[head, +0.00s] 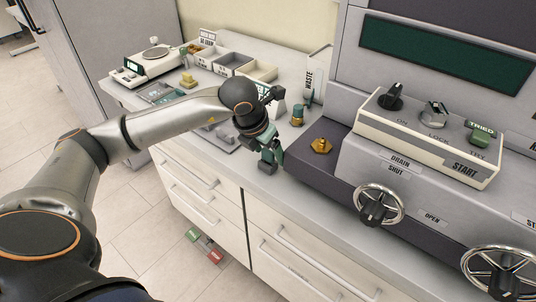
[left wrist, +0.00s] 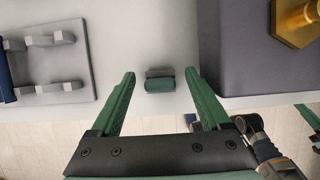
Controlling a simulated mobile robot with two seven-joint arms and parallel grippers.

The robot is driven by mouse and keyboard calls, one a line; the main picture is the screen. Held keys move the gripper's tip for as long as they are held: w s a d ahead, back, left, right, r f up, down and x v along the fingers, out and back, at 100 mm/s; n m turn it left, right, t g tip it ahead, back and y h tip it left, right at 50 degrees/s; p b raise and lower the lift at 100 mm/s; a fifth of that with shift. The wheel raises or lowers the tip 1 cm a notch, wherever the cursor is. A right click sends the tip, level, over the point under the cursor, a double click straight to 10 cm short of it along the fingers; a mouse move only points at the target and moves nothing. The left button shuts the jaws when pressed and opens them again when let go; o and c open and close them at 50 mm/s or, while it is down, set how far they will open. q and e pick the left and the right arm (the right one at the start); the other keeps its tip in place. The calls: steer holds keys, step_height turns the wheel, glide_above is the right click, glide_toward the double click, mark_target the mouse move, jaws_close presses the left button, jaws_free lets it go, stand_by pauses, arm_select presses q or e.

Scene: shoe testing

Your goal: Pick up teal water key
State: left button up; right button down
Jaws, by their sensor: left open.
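A small dark teal piece with a grey part along its far side, which looks like the teal water key (left wrist: 159,85), lies on the pale counter in the left wrist view. It is between the lines of my left gripper's two green fingers (left wrist: 160,76), near the fingertips, with gaps on both sides. My left gripper (head: 269,158) is open and empty, pointing down over the counter's front edge in the head view. There the gripper seems to hide the key. The height between fingertips and key is hard to tell.
A grey rack (left wrist: 45,62) with pegs is left of the key. The machine's dark base (left wrist: 243,55) with a brass hexagonal piece (left wrist: 297,18) is on the right. A teal-and-brass piece (head: 297,115) stands farther back. Drawers (head: 205,180) drop below the counter edge.

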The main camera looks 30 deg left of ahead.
arm_select(q)
steer(key=shift+c, duration=0.3)
jaws_close()
stand_by(0.3)
